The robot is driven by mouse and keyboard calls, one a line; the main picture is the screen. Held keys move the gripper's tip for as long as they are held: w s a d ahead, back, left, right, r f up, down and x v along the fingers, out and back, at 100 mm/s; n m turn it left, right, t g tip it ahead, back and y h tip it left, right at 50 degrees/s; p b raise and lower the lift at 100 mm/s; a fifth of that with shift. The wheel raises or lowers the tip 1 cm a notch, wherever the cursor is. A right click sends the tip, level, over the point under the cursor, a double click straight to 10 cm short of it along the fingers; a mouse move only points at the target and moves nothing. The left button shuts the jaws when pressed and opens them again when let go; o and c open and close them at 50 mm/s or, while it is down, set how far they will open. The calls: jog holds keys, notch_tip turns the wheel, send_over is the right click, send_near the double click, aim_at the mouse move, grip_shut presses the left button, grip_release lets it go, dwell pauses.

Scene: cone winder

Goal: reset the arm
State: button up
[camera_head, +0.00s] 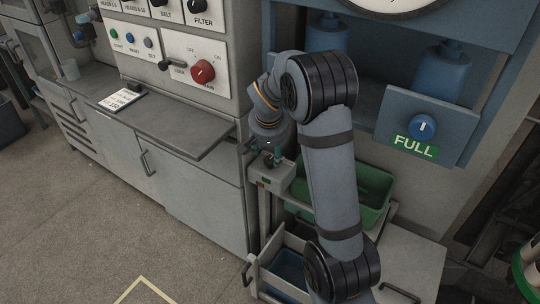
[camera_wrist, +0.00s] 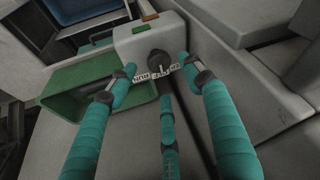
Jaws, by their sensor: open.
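My arm reaches down in the middle of the head view. My gripper (camera_head: 271,156) is just above a small grey control box (camera_head: 277,178) beside the green bin. In the wrist view my gripper (camera_wrist: 158,72) shows its teal-wrapped fingers spread open, with nothing held between them. A dark knob (camera_wrist: 158,60) on the grey box lies between the fingertips. I cannot tell whether any finger touches it.
A green bin (camera_head: 372,186) stands right behind my arm, and a blue drawer (camera_head: 288,270) is below. The grey cabinet (camera_head: 180,180) with a panel and red knob (camera_head: 203,72) is left. A blue dial (camera_head: 422,127) above "FULL" is right. Floor at lower left is clear.

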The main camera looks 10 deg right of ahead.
aim_at(270, 159)
jog(key=shift+v, duration=1.15)
jog(key=x, duration=0.8)
jog(key=shift+s+a+r+m+h, duration=0.1)
jog(key=shift+r+m+h, duration=0.15)
jog(key=shift+m, duration=0.55)
